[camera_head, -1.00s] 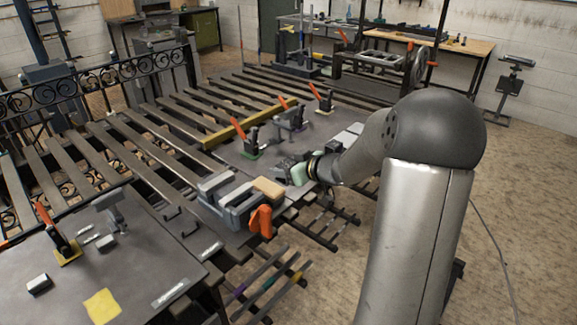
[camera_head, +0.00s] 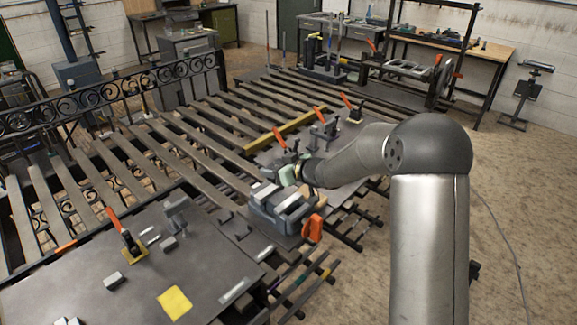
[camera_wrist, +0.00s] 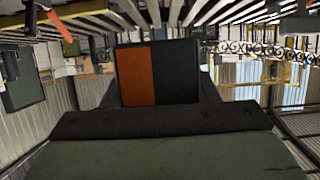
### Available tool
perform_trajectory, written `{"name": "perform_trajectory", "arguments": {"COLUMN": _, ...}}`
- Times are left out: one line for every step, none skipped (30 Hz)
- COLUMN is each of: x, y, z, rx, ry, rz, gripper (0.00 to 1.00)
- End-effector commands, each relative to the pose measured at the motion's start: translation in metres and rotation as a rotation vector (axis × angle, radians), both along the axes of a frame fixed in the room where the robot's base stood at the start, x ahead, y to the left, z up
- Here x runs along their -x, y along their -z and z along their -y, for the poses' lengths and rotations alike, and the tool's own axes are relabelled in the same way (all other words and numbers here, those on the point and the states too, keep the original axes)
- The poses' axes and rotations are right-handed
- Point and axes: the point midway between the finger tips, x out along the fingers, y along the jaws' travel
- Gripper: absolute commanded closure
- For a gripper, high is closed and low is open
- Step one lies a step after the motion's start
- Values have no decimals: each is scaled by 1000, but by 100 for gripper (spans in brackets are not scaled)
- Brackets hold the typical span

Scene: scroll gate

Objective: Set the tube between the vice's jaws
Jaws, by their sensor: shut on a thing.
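The grey vice (camera_head: 282,210) with an orange handle (camera_head: 313,228) sits at the near edge of the slatted rack's work plate, its jaws facing up. My gripper (camera_head: 285,172), with a pale green body, is low just behind and above the vice's far side. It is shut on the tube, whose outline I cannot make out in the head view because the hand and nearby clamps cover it. In the wrist view a panel, half orange and half black (camera_wrist: 157,75), stands in front of the dark gripper bar; no clear tube shows there.
Toggle clamps with orange handles (camera_head: 324,125) stand behind the gripper beside a yellow bar (camera_head: 283,130). A dark table (camera_head: 130,270) with small blocks and a yellow sheet (camera_head: 175,302) lies front left.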

Motion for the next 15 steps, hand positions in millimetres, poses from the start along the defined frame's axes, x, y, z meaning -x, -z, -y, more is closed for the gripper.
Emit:
{"name": "perform_trajectory", "arguments": {"x": 0, "y": 6, "z": 0, "rx": -1, "ry": 0, "rz": 1, "gripper": 76}}
{"name": "perform_trajectory", "arguments": {"x": 0, "y": 8, "z": 0, "rx": -1, "ry": 0, "rz": 1, "gripper": 76}}
{"name": "perform_trajectory", "arguments": {"x": 0, "y": 11, "z": 0, "rx": -1, "ry": 0, "rz": 1, "gripper": 76}}
{"name": "perform_trajectory", "arguments": {"x": 0, "y": 14, "z": 0, "rx": -1, "ry": 0, "rz": 1, "gripper": 76}}
{"name": "perform_trajectory", "arguments": {"x": 0, "y": 16, "z": 0, "rx": -1, "ry": 0, "rz": 1, "gripper": 76}}
{"name": "perform_trajectory", "arguments": {"x": 0, "y": 20, "z": 0, "rx": -1, "ry": 0, "rz": 1, "gripper": 76}}
{"name": "perform_trajectory", "arguments": {"x": 0, "y": 23, "z": 0, "rx": -1, "ry": 0, "rz": 1, "gripper": 76}}
{"name": "perform_trajectory", "arguments": {"x": 0, "y": 26, "z": 0, "rx": -1, "ry": 0, "rz": 1, "gripper": 76}}
{"name": "perform_trajectory", "arguments": {"x": 0, "y": 31, "z": 1, "rx": -1, "ry": 0, "rz": 1, "gripper": 76}}
{"name": "perform_trajectory", "arguments": {"x": 0, "y": 34, "z": 0, "rx": -1, "ry": 0, "rz": 1, "gripper": 76}}
{"name": "perform_trajectory", "arguments": {"x": 0, "y": 37, "z": 1, "rx": -1, "ry": 0, "rz": 1, "gripper": 76}}
{"name": "perform_trajectory", "arguments": {"x": 0, "y": 41, "z": 1, "rx": -1, "ry": 0, "rz": 1, "gripper": 76}}
{"name": "perform_trajectory", "arguments": {"x": 0, "y": 43, "z": 1, "rx": -1, "ry": 0, "rz": 1, "gripper": 76}}
{"name": "perform_trajectory", "arguments": {"x": 0, "y": 46, "z": 0, "rx": -1, "ry": 0, "rz": 1, "gripper": 76}}
{"name": "perform_trajectory", "arguments": {"x": 0, "y": 48, "z": 1, "rx": -1, "ry": 0, "rz": 1, "gripper": 76}}
